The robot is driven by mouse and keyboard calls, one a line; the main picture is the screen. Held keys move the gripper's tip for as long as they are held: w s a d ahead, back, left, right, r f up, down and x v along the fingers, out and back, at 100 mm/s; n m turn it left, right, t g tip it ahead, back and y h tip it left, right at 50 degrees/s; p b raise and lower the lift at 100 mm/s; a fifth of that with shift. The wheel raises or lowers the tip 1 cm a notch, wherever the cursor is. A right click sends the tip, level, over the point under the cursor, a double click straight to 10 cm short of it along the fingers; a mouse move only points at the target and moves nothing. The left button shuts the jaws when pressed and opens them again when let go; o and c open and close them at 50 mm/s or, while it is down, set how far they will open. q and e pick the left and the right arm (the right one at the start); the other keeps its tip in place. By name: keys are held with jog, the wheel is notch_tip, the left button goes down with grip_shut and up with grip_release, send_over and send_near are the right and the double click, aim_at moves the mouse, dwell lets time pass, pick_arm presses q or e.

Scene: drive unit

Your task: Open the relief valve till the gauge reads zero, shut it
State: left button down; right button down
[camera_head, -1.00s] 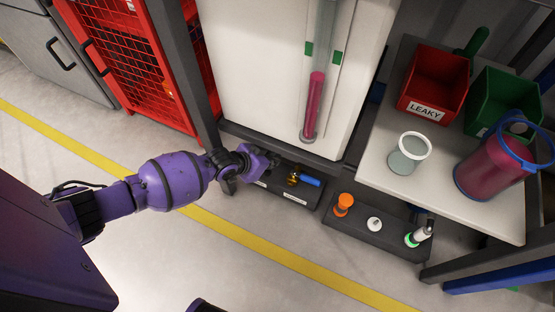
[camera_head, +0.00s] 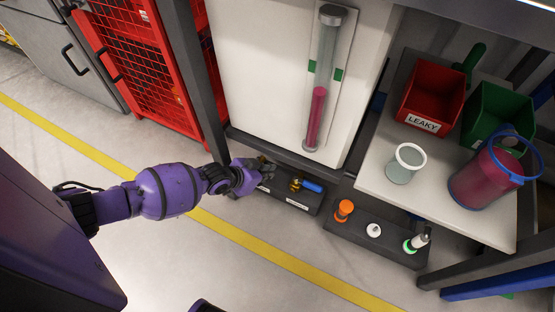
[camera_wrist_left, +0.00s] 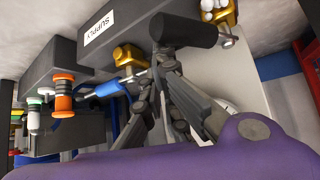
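The gauge is a clear upright tube with a magenta column (camera_head: 317,120) on a pale panel; its top is below the green marks (camera_head: 337,74). On a dark block (camera_head: 280,200) below sits a brass valve with a blue handle (camera_head: 312,187), also in the left wrist view (camera_wrist_left: 108,88), beside a label reading SUPPLY (camera_wrist_left: 97,30). A second brass valve (camera_wrist_left: 216,68) has a black handle (camera_wrist_left: 185,31). My left gripper (camera_wrist_left: 163,68) has its fingertips close to this black handle; I cannot tell whether they touch it. My right gripper is out of view.
A second dark block (camera_head: 365,240) carries an orange knob (camera_head: 344,210), a white knob (camera_head: 374,230) and a green-ringed fitting (camera_head: 416,241). The right shelf (camera_head: 378,183) holds a cup (camera_head: 406,163), a magenta-filled jug (camera_head: 485,180), a red LEAKY bin (camera_head: 432,95) and a green bin (camera_head: 500,115).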

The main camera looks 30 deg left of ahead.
pick_arm(q)
jog(key=shift+s, duration=0.1)
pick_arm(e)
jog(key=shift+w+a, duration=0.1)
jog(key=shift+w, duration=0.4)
pick_arm(q)
jog(key=v, duration=1.2)
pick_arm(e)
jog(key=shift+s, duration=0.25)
pick_arm(q)
jog(key=shift+a, duration=0.15)
